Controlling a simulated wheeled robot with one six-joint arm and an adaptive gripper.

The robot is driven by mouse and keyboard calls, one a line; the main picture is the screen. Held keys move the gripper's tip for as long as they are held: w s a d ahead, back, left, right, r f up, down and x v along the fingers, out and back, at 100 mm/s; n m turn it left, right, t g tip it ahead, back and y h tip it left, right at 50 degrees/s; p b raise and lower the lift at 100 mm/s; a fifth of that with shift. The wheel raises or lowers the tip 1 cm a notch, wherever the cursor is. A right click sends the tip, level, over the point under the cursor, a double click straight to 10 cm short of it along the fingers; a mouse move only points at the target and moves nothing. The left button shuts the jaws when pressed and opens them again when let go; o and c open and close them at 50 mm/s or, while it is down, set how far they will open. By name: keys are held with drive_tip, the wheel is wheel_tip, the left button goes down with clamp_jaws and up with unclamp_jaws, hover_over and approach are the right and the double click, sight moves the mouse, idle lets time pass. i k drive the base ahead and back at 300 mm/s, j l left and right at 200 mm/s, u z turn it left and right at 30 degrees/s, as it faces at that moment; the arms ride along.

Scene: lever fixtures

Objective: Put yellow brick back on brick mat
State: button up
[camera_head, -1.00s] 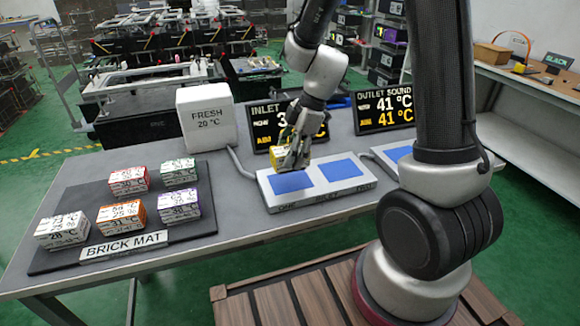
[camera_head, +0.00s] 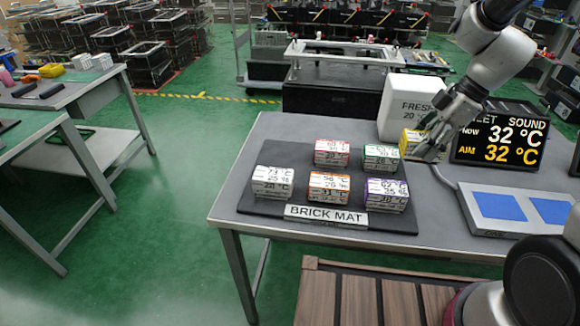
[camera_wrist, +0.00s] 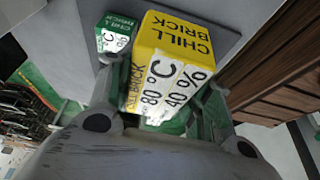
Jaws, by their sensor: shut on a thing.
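The yellow brick (camera_head: 411,142) is held in my gripper (camera_head: 432,146), above the table just right of the brick mat. In the wrist view the yellow brick (camera_wrist: 172,62) sits between the fingers, its label showing 80 °C and 40 %. The brick mat (camera_head: 265,218) is a dark sheet on the table's left part with a "BRICK MAT" sign at its front. On it stand a red brick (camera_head: 332,152), a green brick (camera_head: 382,157), a white brick (camera_head: 273,181), an orange brick (camera_head: 329,187) and a purple brick (camera_head: 386,194). The green brick also shows in the wrist view (camera_wrist: 114,35).
A white "FRESH" box (camera_head: 408,105) stands behind the gripper. A dark display (camera_head: 500,138) reads 32 °C twice. A pad tray with blue squares (camera_head: 515,210) lies at the right. Bare mat shows left of the red brick and around the bricks.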

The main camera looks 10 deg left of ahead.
sight(284, 157)
drive_tip(key=i+j, duration=0.1)
drive_tip(key=j, duration=1.05)
drive_tip(key=i+j, duration=0.15)
drive_tip(key=j, duration=0.45)
